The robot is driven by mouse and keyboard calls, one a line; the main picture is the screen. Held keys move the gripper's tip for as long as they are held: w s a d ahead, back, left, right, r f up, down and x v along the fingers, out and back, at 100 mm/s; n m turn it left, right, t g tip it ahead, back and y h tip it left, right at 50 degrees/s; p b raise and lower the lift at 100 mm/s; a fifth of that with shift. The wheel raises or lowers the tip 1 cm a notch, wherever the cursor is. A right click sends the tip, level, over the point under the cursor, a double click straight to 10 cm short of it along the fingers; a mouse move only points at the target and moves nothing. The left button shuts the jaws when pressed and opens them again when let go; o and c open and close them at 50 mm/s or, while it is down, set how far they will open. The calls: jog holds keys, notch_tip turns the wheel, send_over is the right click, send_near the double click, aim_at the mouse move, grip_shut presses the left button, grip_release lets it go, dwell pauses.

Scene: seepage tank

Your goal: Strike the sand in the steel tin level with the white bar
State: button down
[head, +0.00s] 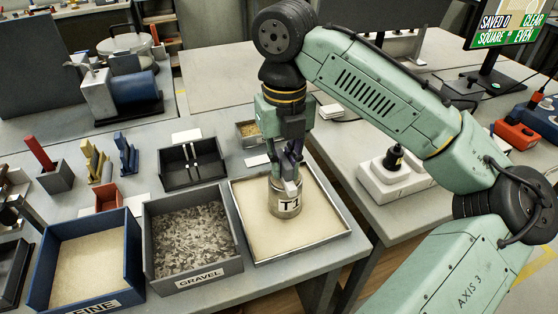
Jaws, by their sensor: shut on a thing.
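The steel tin (285,205), labelled T1, stands upright in a shallow square tray of pale sand (320,228). My gripper (290,176) is right above the tin, pointing down. It is shut on a small pale piece, which looks like the white bar (292,188), at the tin's rim. Most of the bar is hidden by the fingers or seen end-on. The fingers and wrist hide the tin's opening, so the sand level inside does not show. I cannot tell whether the bar touches the rim.
A grey gravel bin (152,255) and a blue bin of fine sand (133,260) stand left of the tray. Behind them are a black tray with two pale strips (165,178) and a small grain box (242,135). A white block with a dark bottle (393,187) stands right.

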jog(key=shift+d, duration=0.15)
jog(key=shift+w+d+p, duration=0.25)
jog(key=shift+d+p, duration=0.2)
jog(key=shift+d, duration=0.05)
jog(key=shift+d+r, duration=0.1)
jog(key=shift+d, duration=0.05)
dwell(0.4)
jog(key=shift+w+d+p, duration=0.15)
jog(key=shift+d+p, duration=0.15)
jog(key=shift+p, duration=0.2)
jog(key=shift+d, duration=0.25)
jog(key=shift+w+d, duration=0.1)
jog(key=shift+w+d+p, duration=0.15)
jog(key=shift+d+p, duration=0.15)
jog(key=shift+d, duration=0.25)
